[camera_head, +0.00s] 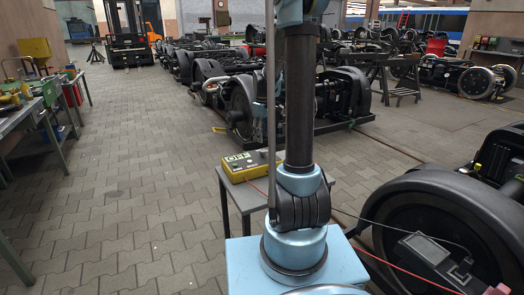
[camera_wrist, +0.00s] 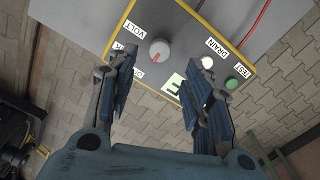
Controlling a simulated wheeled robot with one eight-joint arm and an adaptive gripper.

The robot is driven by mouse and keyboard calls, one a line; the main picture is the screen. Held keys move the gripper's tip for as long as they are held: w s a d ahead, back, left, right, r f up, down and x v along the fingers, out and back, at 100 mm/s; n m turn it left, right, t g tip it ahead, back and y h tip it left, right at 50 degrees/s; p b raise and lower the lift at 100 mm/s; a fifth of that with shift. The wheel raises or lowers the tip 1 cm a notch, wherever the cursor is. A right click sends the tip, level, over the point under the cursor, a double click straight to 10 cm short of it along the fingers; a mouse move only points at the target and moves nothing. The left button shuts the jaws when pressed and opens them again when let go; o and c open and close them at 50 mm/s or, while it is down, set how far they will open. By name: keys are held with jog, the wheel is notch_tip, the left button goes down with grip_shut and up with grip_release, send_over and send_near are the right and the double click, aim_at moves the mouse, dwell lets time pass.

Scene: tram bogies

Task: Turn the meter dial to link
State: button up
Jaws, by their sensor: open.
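The yellow-edged meter (camera_head: 250,164) stands on a small grey table in the head view, with a display reading OFF. In the wrist view the meter's dark grey top (camera_wrist: 185,35) shows a round grey dial (camera_wrist: 160,50) with a red mark on its lower side. Labels around the dial include VOLT; the others are partly hidden or cut off. A white button and a green button (camera_wrist: 231,84) sit to the right, by the labels DRAIN and TEST. My gripper (camera_wrist: 157,92) is open and empty, its two fingers apart just below the dial in the picture, touching nothing visible.
The small table (camera_head: 238,195) has bare grey surface beside the meter. A red cable (camera_wrist: 255,25) runs from the meter. A black wheel (camera_head: 445,225) stands at right, and bogies (camera_head: 240,100) stand behind.

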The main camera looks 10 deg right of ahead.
aim_at(263, 150)
notch_tip(263, 150, down, 8)
jog(key=shift+r, duration=0.25)
